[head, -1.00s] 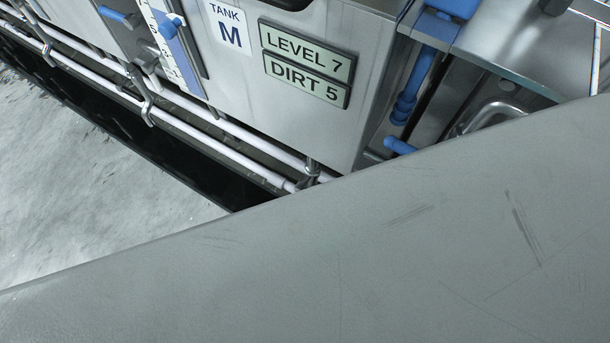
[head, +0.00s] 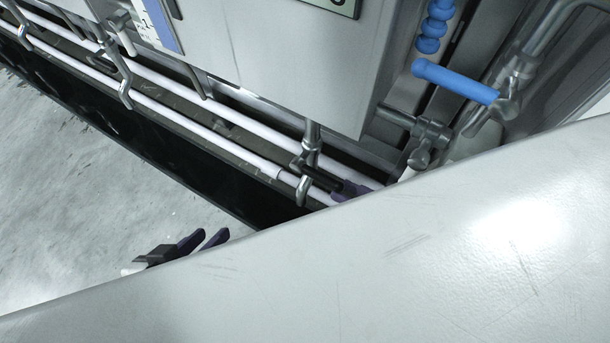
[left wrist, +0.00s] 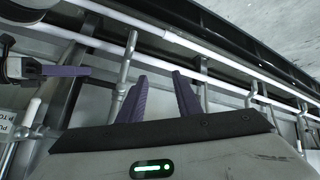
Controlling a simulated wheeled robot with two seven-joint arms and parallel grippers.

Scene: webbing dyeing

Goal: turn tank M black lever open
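Tank M's grey body (head: 285,60) fills the upper part of the head view. A short black lever (head: 322,178) shows at the pipes below its corner. My right gripper's purple fingers (head: 356,190) are right beside the lever's end. Whether they touch or grip it I cannot tell, as the rest of that gripper is hidden. My left gripper (head: 203,240) is open and empty over the pale floor, left of the lever. Its two purple fingers stand apart in the left wrist view (left wrist: 161,90). A purple finger of the other gripper (left wrist: 65,71) shows at that view's left.
White pipes (head: 190,112) with metal hooked fittings run along the tank's lower side. A blue handle (head: 455,82) sticks out at the right beside metal fittings. A dark channel (head: 150,150) lies between pipes and floor. A large grey surface hides the lower head view.

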